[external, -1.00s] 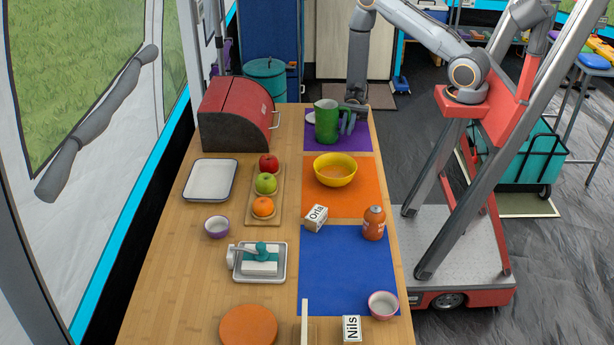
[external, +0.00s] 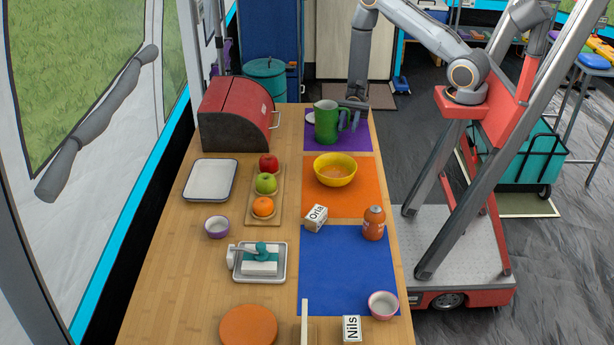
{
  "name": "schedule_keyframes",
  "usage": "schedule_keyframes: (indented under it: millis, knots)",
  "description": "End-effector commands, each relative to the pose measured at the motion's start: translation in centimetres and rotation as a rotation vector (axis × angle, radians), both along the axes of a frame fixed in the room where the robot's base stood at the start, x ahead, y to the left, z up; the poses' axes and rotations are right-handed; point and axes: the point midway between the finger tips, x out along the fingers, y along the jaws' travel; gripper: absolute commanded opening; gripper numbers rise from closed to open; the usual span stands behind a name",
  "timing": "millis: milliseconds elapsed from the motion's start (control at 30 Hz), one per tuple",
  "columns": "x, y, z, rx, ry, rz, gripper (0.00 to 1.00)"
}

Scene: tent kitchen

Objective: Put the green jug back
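The green jug (external: 326,123) stands upright on the purple mat (external: 318,146) at the far end of the wooden table. Its handle points right. My gripper (external: 354,120) is at the right of the jug, beside the handle, low over the mat. The jug does not appear to be held. The fingers are small and partly overlapped by the handle, so whether they are open or shut is unclear.
A small white item (external: 310,118) sits left of the jug, partly hidden. The yellow bowl (external: 335,170) stands nearer on the orange mat (external: 345,205). The red bread bin (external: 237,112) is to the left. Bare wood lies between bin and purple mat.

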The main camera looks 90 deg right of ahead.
Motion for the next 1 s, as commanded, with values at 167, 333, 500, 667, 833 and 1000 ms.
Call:
schedule_keyframes:
  millis: [167,333,500,667,833,1000]
  knots:
    - [-0.6,-3.9,-0.2,-0.002,-0.002,-0.005,0.28]
    - [-1.3,-7.0,-0.2,-0.002,-0.001,-0.004,0.28]
    - [-1.8,-9.0,-0.1,-0.001,-0.001,-0.001,0.28]
    - [-2.1,-9.1,0.2,-0.024,-0.003,0.025,0.28]
    - [-3.6,-6.3,1.1,-0.176,-0.029,0.181,0.28]
    - [-6.5,-3.4,1.9,-0.413,-0.101,0.412,0.28]
